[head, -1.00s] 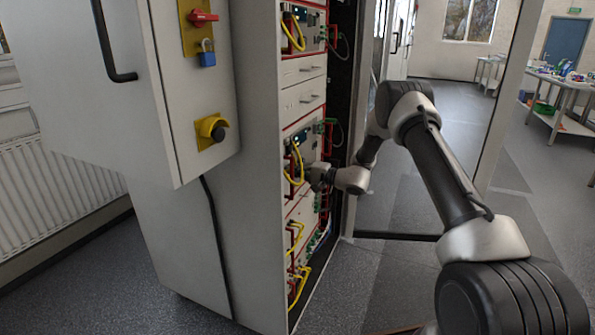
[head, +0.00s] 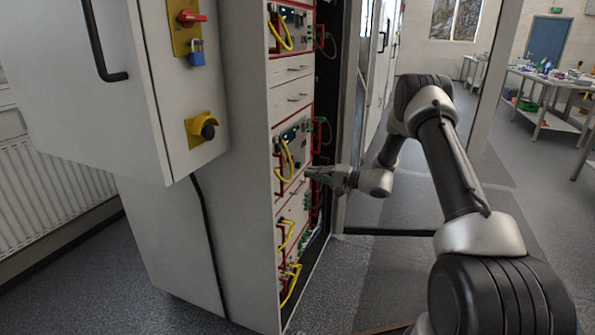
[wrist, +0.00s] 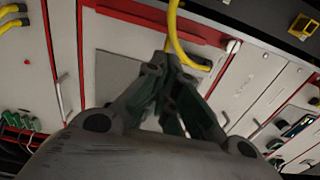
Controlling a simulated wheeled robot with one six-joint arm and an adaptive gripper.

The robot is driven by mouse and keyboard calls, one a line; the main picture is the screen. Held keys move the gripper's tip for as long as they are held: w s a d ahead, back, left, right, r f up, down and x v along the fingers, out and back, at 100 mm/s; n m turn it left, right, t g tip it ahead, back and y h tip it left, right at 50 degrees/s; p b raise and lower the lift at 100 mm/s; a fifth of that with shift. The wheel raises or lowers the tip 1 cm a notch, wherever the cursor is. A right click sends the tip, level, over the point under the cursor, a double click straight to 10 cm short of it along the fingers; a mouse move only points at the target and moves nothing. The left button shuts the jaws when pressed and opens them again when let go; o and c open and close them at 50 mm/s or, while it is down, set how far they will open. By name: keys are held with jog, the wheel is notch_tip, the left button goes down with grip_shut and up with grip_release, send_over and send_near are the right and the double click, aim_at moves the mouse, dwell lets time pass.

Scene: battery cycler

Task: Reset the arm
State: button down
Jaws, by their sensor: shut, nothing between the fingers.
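My arm (head: 455,180) reaches from the lower right toward the battery cycler rack. My gripper (head: 312,172) is at the rack's front, beside the middle unit with yellow cables. In the wrist view my gripper (wrist: 168,65) has its fingertips together, with nothing between them. The fingers are in front of a pale panel with red trim, and a yellow cable (wrist: 175,35) shows just beyond the tips. I cannot tell whether the tips touch the cable or the panel.
The rack (head: 292,190) has several units with red handles and yellow cables. An open cabinet door (head: 150,90) with a red switch (head: 190,17), blue padlock (head: 196,55) and yellow-black knob (head: 203,128) stands at left. Open floor (head: 400,280) lies right of the rack. A bench (head: 555,85) is far right.

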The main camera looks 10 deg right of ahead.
jog(key=s+d+f+m+g+h, duration=0.15)
jog(key=s+f+g, duration=0.25)
jog(key=s+f, duration=0.4)
jog(key=s+r+g+h, duration=0.1)
jog(key=s+r+g, duration=0.15)
jog(key=s, duration=0.35)
jog(key=s+r+g+h, duration=0.1)
jog(key=s+g, duration=0.2)
jog(key=s, duration=0.3)
jog(key=s+d+r+n+t+h, duration=0.1)
jog(key=s+d+r+n+h, duration=0.1)
jog(key=s+r, duration=0.7)
jog(key=s+d+r+n+t+h, duration=0.1)
jog(key=s+d+r+n+h, duration=0.2)
jog(key=s+r, duration=0.6)
jog(key=s+d+r+n+t+h, duration=0.2)
jog(key=s+d+r+h, duration=0.3)
jog(key=s+r, duration=0.4)
jog(key=shift+s+d+r+n+h, duration=0.15)
jog(key=shift+s+r+n+h, duration=0.1)
jog(key=shift+s+n+h, duration=0.7)
jog(key=shift+s+m, duration=0.2)
jog(key=shift+m, duration=0.1)
